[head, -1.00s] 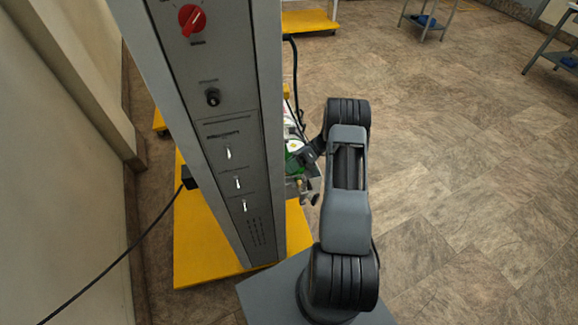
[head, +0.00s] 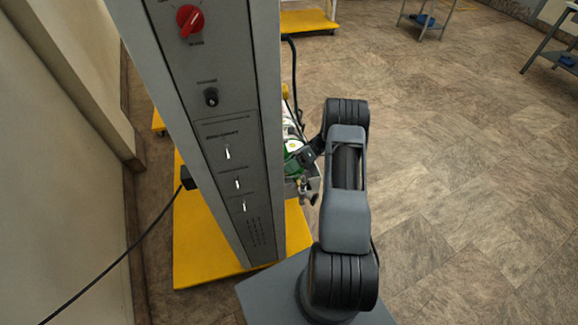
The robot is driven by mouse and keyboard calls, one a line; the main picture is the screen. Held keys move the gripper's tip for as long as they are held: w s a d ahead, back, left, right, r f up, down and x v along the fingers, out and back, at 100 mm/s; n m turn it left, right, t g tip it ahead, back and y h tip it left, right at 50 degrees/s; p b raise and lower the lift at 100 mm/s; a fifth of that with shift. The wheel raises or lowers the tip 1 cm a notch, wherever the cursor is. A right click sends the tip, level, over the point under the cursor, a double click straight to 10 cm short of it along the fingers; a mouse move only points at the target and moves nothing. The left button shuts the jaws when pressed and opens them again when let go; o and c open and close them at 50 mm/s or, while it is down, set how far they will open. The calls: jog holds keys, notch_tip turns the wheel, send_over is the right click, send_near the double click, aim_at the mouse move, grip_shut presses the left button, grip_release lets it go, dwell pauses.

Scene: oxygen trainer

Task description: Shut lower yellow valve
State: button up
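My arm's far end reaches left behind the grey panel's right edge, where a dark wrist part and my gripper (head: 304,160) show small beside a green and white part (head: 292,165). The fingers are too small and dark to tell open from shut. A small brass-coloured fitting (head: 303,184) shows just below, partly covered. I cannot make out for sure which part is the lower yellow valve, as the panel and my arm hide most of that side.
The tall grey panel (head: 222,110) carries a red knob (head: 190,20), a black knob (head: 211,97) and several switches. It stands on a yellow base (head: 200,255). A black cable (head: 110,262) runs left to the floor.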

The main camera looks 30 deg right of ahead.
jog(key=shift+d, duration=0.15)
jog(key=b+v, duration=0.1)
jog(key=v, duration=1.2)
jog(key=shift+d+r+b, duration=0.2)
jog(key=shift+d+b, duration=0.05)
jog(key=shift+b, duration=0.05)
jog(key=shift+a, duration=0.1)
